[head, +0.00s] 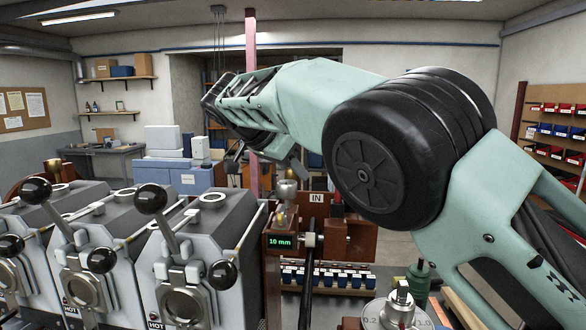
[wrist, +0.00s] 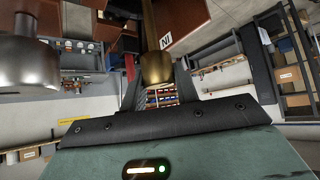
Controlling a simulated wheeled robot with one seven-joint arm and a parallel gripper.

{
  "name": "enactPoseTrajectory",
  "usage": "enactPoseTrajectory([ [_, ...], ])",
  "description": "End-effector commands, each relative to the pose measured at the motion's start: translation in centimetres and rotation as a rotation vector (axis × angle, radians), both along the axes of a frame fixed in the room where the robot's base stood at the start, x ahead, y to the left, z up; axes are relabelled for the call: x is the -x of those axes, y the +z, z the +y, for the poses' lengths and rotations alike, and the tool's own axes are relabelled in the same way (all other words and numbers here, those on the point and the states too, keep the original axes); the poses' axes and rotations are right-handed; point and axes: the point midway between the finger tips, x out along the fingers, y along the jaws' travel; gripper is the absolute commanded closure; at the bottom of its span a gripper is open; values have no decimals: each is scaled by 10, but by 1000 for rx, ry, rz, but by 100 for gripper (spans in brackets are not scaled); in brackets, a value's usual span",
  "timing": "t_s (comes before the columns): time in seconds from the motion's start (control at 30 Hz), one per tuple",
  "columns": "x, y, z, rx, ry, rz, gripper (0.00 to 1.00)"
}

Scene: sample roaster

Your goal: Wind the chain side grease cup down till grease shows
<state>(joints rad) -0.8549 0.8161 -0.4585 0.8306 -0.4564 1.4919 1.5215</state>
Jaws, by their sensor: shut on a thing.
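My gripper (head: 292,166) hangs at the far end of my arm, close above the machine with the green 10 mm display (head: 280,242). A steel domed piece (head: 287,187) stands just under it. In the wrist view, a brass cylinder (wrist: 156,62) stands in line with the middle of my gripper; it appears to be the grease cup. My gripper is shut on it, though the contact of the fingers is hard to see. A steel cup (wrist: 25,62) is close at the left of the wrist view, apart from the brass cylinder. I cannot make out any grease.
Grey roaster units (head: 185,250) with black ball-ended levers stand at the left. An IN sign (head: 316,198) is on the brown machine, also upside down in the wrist view (wrist: 166,41). A steel-topped dial (head: 402,300) is at the lower right. A red post (head: 252,100) rises behind.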

Motion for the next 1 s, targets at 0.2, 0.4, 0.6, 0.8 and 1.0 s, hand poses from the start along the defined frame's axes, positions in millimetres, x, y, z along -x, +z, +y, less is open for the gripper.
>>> enactPoseTrajectory([
  [0.2, 0, -1, 0, -1, 0, 2, 48],
  [0.4, 1, 0, 1, -1, 1, 1, 48],
  [0.6, 9, 15, 14, -2, 3, -2, 48],
  [0.8, 25, 43, 36, -2, 3, -2, 48],
  [1.0, 41, 79, 60, 0, 4, -1, 48],
])
